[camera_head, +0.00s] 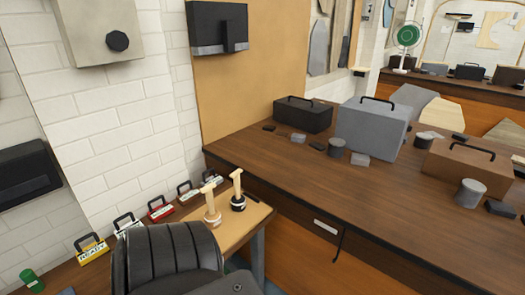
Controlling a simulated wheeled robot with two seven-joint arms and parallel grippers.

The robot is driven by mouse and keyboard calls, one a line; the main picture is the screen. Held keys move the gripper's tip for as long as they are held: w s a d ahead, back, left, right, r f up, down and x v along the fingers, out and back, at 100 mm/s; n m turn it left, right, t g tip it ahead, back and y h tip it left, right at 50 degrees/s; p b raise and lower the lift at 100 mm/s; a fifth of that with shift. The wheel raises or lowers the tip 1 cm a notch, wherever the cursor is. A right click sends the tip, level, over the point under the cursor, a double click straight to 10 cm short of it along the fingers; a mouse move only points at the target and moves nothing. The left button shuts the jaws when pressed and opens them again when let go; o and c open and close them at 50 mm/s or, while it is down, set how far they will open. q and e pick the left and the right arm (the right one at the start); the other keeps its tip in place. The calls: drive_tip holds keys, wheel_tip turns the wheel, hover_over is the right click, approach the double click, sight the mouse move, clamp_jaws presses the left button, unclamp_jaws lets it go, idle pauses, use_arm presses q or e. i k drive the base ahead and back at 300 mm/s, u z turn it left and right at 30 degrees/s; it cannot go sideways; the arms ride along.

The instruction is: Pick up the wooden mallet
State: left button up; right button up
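Two upright tools with pale wooden handles and short crosspieces at the top stand on a light wooden surface left of the large bench. The left one (212,205) has a pale base. The right one (238,192) has a black base. Either may be the wooden mallet; I cannot tell which at this size. Neither of my grippers shows in the head view.
Several handled colored blocks, one yellow (92,250), line the wall. The brown bench (290,165) holds a black case (303,114), a grey case (372,128) and a brown case (465,165).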

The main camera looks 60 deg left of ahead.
sight(212, 219)
drive_tip(key=i, duration=0.9)
drive_tip(key=u, duration=1.85)
